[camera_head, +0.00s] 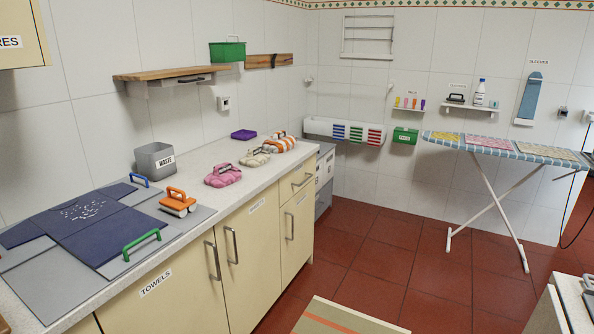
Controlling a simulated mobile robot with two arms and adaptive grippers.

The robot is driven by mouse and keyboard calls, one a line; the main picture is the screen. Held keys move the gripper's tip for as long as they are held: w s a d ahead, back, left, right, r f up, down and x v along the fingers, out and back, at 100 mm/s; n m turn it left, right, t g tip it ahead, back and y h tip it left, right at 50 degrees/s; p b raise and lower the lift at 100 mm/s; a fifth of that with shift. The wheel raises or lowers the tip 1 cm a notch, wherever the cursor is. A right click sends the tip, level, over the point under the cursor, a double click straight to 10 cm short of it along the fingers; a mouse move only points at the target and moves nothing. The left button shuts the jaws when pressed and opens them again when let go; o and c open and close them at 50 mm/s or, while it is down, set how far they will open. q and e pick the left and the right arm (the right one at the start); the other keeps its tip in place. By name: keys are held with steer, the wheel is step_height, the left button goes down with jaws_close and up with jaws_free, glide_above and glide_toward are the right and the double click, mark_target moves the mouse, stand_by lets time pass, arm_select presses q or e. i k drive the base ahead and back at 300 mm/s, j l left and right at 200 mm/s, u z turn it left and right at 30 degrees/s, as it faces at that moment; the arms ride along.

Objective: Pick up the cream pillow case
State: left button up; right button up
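A cream folded cloth bundle (254,157) sits on the white counter along the left wall. It lies between a pink bundle (222,175) and an orange-and-white striped bundle (280,143). A flat pale cloth (547,152) also lies on the ironing board at the right; I cannot tell whether it is a pillow case. Neither of my grippers can be made out in the head view.
The ironing board (437,138) stands on the right. Red floor between is mostly open.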

mark_target(255, 157)
steer(key=i, duration=1.7)
steer(key=z, duration=0.05)
